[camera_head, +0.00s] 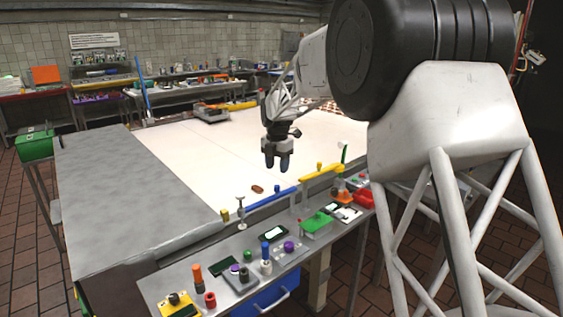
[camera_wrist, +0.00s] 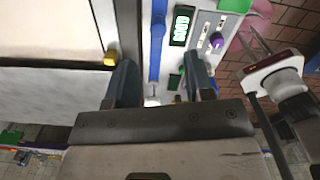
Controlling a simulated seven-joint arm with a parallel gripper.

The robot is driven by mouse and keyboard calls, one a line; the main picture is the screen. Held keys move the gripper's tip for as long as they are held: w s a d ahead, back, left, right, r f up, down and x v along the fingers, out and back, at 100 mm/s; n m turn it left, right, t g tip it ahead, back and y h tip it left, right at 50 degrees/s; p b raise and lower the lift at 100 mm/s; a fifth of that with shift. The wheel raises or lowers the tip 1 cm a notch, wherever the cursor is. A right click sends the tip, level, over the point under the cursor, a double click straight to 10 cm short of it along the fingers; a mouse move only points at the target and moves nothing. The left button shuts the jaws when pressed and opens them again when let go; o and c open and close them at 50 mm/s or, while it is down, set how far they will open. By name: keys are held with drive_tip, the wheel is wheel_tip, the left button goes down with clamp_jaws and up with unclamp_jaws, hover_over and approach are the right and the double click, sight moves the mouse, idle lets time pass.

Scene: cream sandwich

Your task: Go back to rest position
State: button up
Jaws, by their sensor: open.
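My gripper (camera_head: 277,163) hangs fingers-down above the white work surface (camera_head: 190,160), at the far end of my arm. In the wrist view its two blue fingers (camera_wrist: 162,85) stand apart with nothing between them, so it is open and empty. A small brown oval item (camera_head: 257,189) lies on the white surface, below and left of the gripper in the head view. It appears apart from the fingers.
A blue bar (camera_head: 270,200) and a yellow bar (camera_head: 320,172) run along the near edge. A control panel (camera_head: 232,268) with several knobs and buttons stands in front. The white surface is mostly clear.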

drive_tip(key=s+d+r+m, duration=0.3)
drive_tip(key=s+d+m, duration=0.25)
drive_tip(key=s, duration=0.35)
drive_tip(key=s+d+r+m+t, duration=0.1)
drive_tip(key=s+d+r+m, duration=0.2)
drive_tip(key=s+d+m, duration=0.35)
drive_tip(key=s+d+r+m, duration=0.3)
drive_tip(key=s+d, duration=0.3)
drive_tip(key=s, duration=0.5)
drive_tip(key=s+d+f+m, duration=0.2)
drive_tip(key=s+m, duration=0.3)
drive_tip(key=s, duration=0.4)
drive_tip(key=s+d+f+m+t, duration=0.1)
drive_tip(key=s+d+f+m, duration=0.2)
drive_tip(key=s, duration=0.7)
drive_tip(key=s+d+f+m, duration=0.3)
drive_tip(key=s+m, duration=0.4)
drive_tip(key=s, duration=0.3)
drive_tip(key=shift+d+f+t, duration=0.15)
drive_tip(key=shift+d+t, duration=0.15)
drive_tip(key=shift+d, duration=0.1)
